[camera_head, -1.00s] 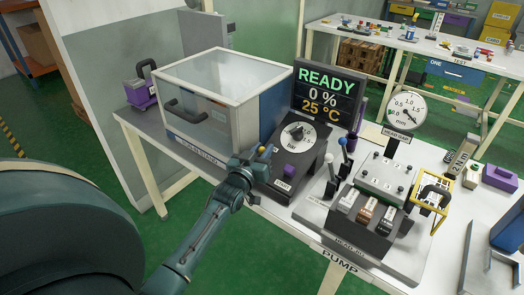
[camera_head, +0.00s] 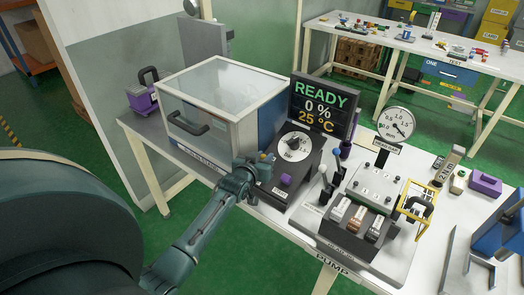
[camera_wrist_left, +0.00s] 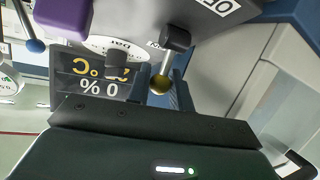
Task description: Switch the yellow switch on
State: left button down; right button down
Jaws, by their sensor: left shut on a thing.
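My right gripper is out of view.
A clear-topped box (camera_head: 220,90) stands just left of the dial box, and a display (camera_head: 318,103) reading READY, 0 % and 25 °C stands behind. A purple button (camera_head: 285,180) is close to my left gripper. Levers, colored rockers and a gauge (camera_head: 396,124) stand to the right.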

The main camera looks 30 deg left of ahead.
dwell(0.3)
pick_arm(q)
jog(key=c, duration=1.3)
grip_release()
jog(key=v, duration=1.3)
jog(key=shift+r+b, duration=0.15)
jog(key=shift+b, duration=0.15)
jog(key=s+d+f+m+g+h, duration=0.1)
jog(key=s+d+f+m, duration=0.1)
jog(key=s+d+f, duration=0.2)
jog(key=s+d+f+m+g+h, duration=0.1)
jog(key=s+d+f+g+h, duration=0.1)
jog(key=s+d+f, duration=0.3)
jog(key=s+d+f+m+g+h, duration=0.1)
jog(key=s+d+f, duration=0.3)
jog(key=s+d, duration=0.4)
jog(key=shift+d+f+m+g+h, duration=0.25)
jog(key=shift+d+m+h, duration=0.2)
jog(key=shift+m, duration=0.35)
